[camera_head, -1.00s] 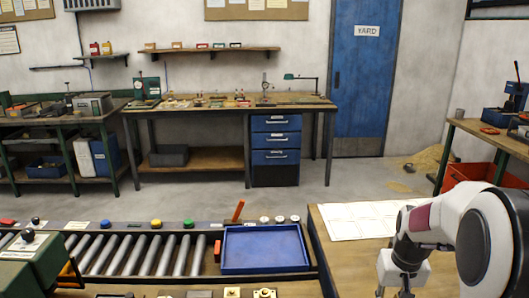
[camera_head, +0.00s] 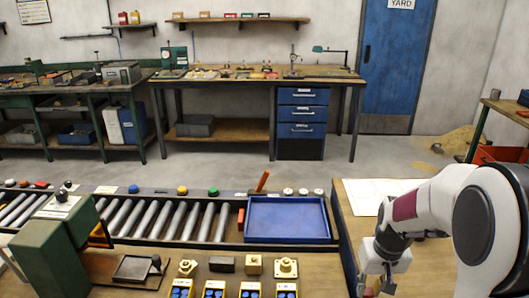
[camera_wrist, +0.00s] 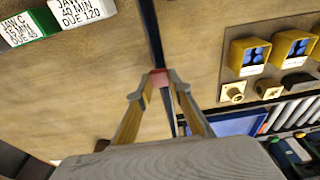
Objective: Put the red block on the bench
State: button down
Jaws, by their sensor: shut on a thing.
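My gripper (camera_head: 376,284) is low at the right of the head view, near the gap between two wooden tops. A wooden bench top (camera_head: 345,235) with white paper lies behind my gripper. I cannot tell which surface the task means.
A blue tray (camera_head: 288,219) sits at the end of the roller conveyor (camera_head: 165,222), beside a small red piece (camera_head: 240,219). Yellow holders with blue parts (camera_head: 214,289) stand at the front. Labelled blocks (camera_wrist: 85,8) lie at the wrist view's upper left. A long workbench (camera_head: 225,82) stands behind.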

jog(key=w+a+n, duration=0.1)
jog(key=w+a, duration=0.1)
jog(key=a, duration=0.4)
jog(key=w+a+f+n, duration=0.1)
jog(key=w+a, duration=0.1)
jog(key=a, duration=0.5)
jog(key=w+a+f+n, duration=0.1)
jog(key=w+a, duration=0.1)
jog(key=a, duration=0.4)
jog(key=shift+w+a+f, duration=0.25)
jog(key=shift+a, duration=0.15)
jog(key=w+a+r+m, duration=0.2)
jog(key=w+a+m, duration=0.1)
jog(key=a, duration=0.3)
jog(key=shift+w, duration=0.25)
send_over(266, 288)
jog(key=shift+f, duration=3.1)
